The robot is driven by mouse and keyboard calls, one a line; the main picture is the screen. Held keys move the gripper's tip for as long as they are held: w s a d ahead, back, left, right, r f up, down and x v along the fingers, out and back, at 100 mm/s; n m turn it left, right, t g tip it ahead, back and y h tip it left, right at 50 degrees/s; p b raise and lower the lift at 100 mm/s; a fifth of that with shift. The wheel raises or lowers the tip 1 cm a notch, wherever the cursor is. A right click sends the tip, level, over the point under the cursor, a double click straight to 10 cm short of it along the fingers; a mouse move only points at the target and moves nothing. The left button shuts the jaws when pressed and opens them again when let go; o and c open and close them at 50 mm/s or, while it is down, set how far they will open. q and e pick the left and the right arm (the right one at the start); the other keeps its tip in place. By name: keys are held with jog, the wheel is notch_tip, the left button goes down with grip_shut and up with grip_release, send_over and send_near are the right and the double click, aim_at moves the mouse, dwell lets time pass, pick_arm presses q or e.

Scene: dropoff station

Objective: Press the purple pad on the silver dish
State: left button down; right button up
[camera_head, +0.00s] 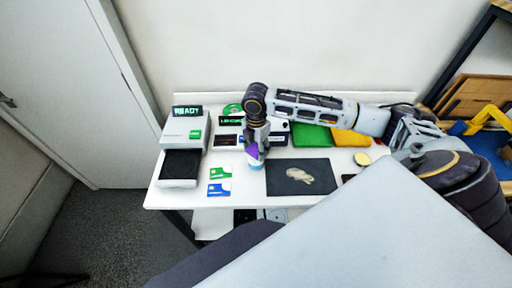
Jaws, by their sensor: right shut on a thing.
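My right gripper (256,143) points down over the front middle of the white table, its arm coming in from the right. It is shut on a small purple thing (251,152), which looks like the purple pad. A pale blue and white patch (256,165) shows just below it; I cannot tell whether this is part of the held thing or of the dish. I cannot make out the silver dish clearly; the gripper may hide it. My left gripper is not in view.
On the white table (240,197), a box with a READY display (187,111) and a black-topped box (180,167) stand at left. Green (220,173) and blue (219,189) cards lie left of the gripper. A dark mat (281,178) lies right, green (311,136) and yellow (349,138) pieces behind.

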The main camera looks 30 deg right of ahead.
aim_at(256, 149)
jog(key=shift+r+p, duration=1.95)
jog(key=shift+p, duration=0.15)
jog(key=shift+r, duration=1.05)
jog(key=shift+s+f, duration=0.1)
